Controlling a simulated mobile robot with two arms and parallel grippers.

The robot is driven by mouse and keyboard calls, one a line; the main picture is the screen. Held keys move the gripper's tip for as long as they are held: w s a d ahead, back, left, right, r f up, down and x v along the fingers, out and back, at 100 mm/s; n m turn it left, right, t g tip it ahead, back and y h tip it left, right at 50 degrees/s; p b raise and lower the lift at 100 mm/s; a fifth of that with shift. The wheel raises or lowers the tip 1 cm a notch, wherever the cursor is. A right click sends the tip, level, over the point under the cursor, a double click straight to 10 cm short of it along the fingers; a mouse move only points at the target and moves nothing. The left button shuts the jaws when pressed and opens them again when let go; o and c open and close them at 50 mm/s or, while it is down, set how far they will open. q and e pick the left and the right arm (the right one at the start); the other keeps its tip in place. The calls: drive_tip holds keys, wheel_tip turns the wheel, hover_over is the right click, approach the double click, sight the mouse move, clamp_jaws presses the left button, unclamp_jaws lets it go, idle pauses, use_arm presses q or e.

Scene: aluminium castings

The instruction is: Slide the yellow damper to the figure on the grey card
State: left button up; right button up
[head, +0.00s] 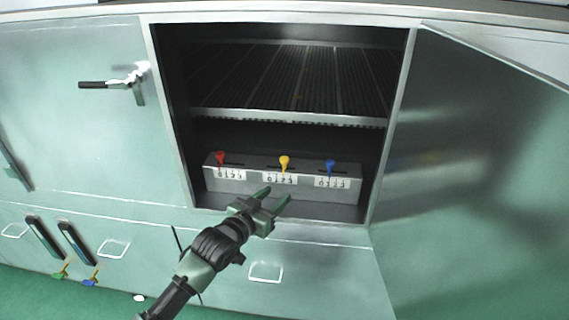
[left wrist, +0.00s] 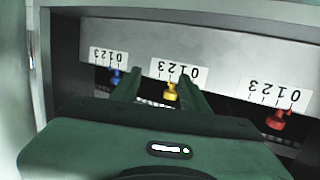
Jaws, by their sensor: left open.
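The yellow damper (head: 284,161) is a knob standing in a slot on a grey box inside the open cabinet. A white 0-to-3 scale label (head: 280,178) is on the box below it. The knob appears near the 2, though the exact mark is hard to read. My left gripper (head: 278,194) is open and empty, in front of the box and below the yellow knob. In the left wrist view, the yellow damper (left wrist: 170,92) shows between the two fingers, beyond their tips, with the scale upside down. I see no grey card. My right gripper is not in view.
A red knob (head: 220,158) and a blue knob (head: 330,167) stand either side on the same box, with their own scales. A ribbed shelf (head: 300,80) is above. The cabinet door (head: 480,170) is swung open at right. Two slotted levers hang low left.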

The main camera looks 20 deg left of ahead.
sight(282, 162)
use_arm(q)
drive_tip(key=w+r, duration=0.1)
drive_tip(key=w+a+r+t, duration=0.1)
drive_tip(key=r, duration=0.1)
drive_tip(key=w+a+r+t, duration=0.1)
drive_tip(key=shift+w+a+r, duration=0.2)
drive_tip(key=shift+w+a, duration=0.05)
drive_tip(key=shift+w, duration=0.15)
drive_tip(key=shift+w+r, duration=0.2)
drive_tip(key=shift+w, duration=0.1)
drive_tip(key=w, duration=0.4)
drive_tip(key=w+d, duration=0.1)
drive_tip(key=w, duration=0.2)
drive_tip(key=shift+d+f+p, duration=0.1)
drive_tip(key=shift+f+p, duration=0.05)
drive_tip(key=shift+p, duration=0.2)
drive_tip(key=shift+c, duration=0.4)
clamp_jaws()
drive_tip(key=shift+s, duration=0.1)
